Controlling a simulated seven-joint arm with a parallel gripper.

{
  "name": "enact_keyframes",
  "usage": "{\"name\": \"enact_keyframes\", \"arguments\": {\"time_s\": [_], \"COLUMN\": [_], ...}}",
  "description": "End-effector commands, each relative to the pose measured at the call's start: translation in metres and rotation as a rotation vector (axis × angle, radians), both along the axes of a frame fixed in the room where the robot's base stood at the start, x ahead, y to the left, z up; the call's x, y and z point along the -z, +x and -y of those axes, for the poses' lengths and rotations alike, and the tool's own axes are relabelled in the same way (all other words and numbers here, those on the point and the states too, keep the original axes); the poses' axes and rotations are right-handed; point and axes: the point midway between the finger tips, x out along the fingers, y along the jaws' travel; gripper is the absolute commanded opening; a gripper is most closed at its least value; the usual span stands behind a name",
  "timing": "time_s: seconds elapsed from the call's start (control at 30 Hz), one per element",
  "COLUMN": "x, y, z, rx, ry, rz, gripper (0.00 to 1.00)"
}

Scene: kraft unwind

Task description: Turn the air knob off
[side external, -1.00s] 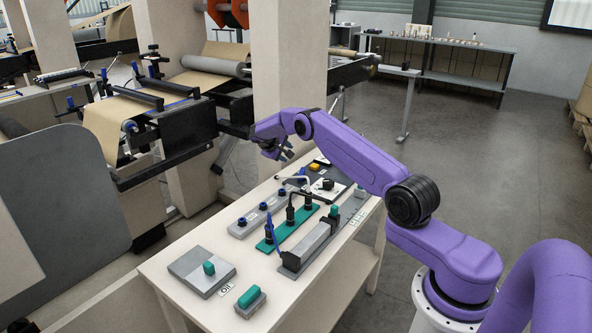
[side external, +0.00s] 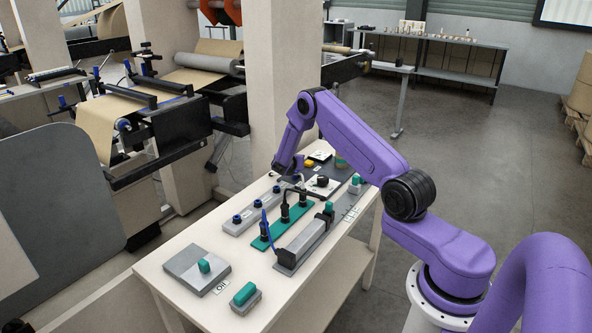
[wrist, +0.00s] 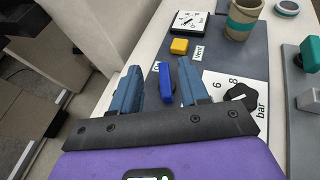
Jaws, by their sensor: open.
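My gripper (wrist: 159,68) is open and points down over the control panel, one finger to each side of a blue upright handle (wrist: 166,82). A clear gap shows on each side of the handle, so nothing is held. The handle's lower end is hidden, and I see no word for it. A black knob (wrist: 241,92) on a white dial plate marked 6, 8 and bar is to the right of the right finger. In the side external view, my gripper (side external: 289,168) is low at the panel's far end, left of the black knob (side external: 322,181).
A yellow block (wrist: 180,46) beside the word Vent, a white gauge (wrist: 186,22) and a brown cup with a teal band (wrist: 241,17) are beyond the fingers. A green-topped part (wrist: 310,53) is at right. A teal block with black fittings (side external: 283,222) stands nearer the camera.

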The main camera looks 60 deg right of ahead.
Motion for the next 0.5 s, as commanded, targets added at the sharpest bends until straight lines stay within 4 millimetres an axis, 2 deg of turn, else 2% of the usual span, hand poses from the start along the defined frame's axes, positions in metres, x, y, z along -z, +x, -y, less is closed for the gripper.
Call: {"name": "enact_keyframes", "arguments": {"time_s": [0.27,0.5], "x": [0.048,0.059], "y": [0.000,0.011], "z": [0.000,0.026], "rx": [0.002,0.004], "ry": [0.001,0.000], "rz": [-0.001,0.005], "gripper": [0.45,0.45]}}
